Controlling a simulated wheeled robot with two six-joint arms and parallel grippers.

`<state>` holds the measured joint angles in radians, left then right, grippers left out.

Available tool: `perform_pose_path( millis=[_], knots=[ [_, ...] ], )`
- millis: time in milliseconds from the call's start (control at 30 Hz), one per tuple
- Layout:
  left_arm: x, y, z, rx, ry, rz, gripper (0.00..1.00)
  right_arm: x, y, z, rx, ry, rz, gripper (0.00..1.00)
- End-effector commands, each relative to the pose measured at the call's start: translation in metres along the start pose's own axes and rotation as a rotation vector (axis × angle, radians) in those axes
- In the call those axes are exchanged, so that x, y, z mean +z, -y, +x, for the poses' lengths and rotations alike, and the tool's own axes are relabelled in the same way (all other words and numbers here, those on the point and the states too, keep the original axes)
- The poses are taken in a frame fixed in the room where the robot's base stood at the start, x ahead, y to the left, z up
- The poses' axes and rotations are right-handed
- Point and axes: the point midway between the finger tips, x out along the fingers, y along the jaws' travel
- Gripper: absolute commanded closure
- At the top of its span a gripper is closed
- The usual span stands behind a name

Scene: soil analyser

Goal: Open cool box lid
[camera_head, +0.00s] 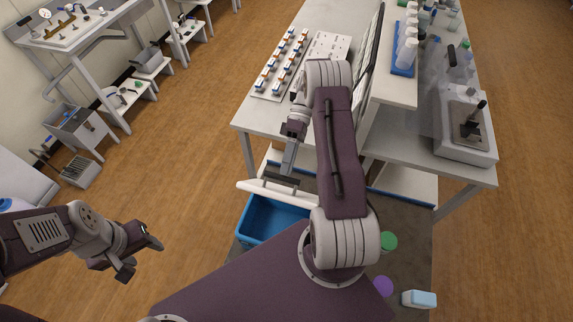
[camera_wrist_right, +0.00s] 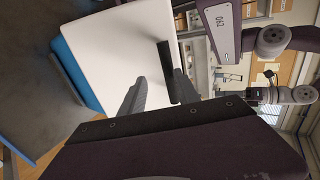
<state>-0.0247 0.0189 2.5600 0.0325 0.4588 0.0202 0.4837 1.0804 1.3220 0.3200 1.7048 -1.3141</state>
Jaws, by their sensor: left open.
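The blue cool box (camera_head: 262,222) stands on my grey base deck in the head view, its blue inside showing from above. Its white lid (camera_head: 275,193) stands raised along the box's far side. In the right wrist view the lid (camera_wrist_right: 125,50) is a large white panel with a dark bar-shaped handle (camera_wrist_right: 167,60). My right gripper (camera_head: 288,172) is at the lid in the head view; its grey fingers (camera_wrist_right: 146,95) are close beside the handle, and their grip on it is unclear. My left gripper (camera_head: 142,260) is open and empty, left of the box.
A white table (camera_head: 258,118) with a rack of small vials (camera_head: 281,62) stands beyond the box. A green lid (camera_head: 388,241), a purple lid (camera_head: 383,286) and a pale blue-white box (camera_head: 419,299) are at right on the deck. Open floor lies at left.

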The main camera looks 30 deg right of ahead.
Motion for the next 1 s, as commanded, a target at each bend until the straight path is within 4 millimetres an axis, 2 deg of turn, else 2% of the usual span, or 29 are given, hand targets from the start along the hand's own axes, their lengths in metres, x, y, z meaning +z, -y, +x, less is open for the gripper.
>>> perform_pose_path(
  millis=[267,367,467,800,1000],
  knots=[
    [0.000,0.000,0.002,0.000,0.000,0.000,0.47,-0.001,0.003,-0.002,-0.001,-0.002,-0.001,0.62],
    [0.001,0.000,0.010,0.000,0.000,0.000,0.47,-0.001,0.010,-0.008,0.000,-0.003,-0.003,0.62],
    [0.002,0.000,0.022,0.000,0.000,0.000,0.47,0.000,0.026,-0.021,0.003,-0.003,-0.003,0.62],
    [0.005,0.001,0.046,0.000,0.000,0.000,0.47,0.080,0.086,-0.027,0.000,-0.006,0.001,0.62],
    [0.005,0.001,0.051,0.000,0.000,0.000,0.47,0.106,0.106,-0.029,-0.002,-0.004,0.000,0.62]
  ],
)
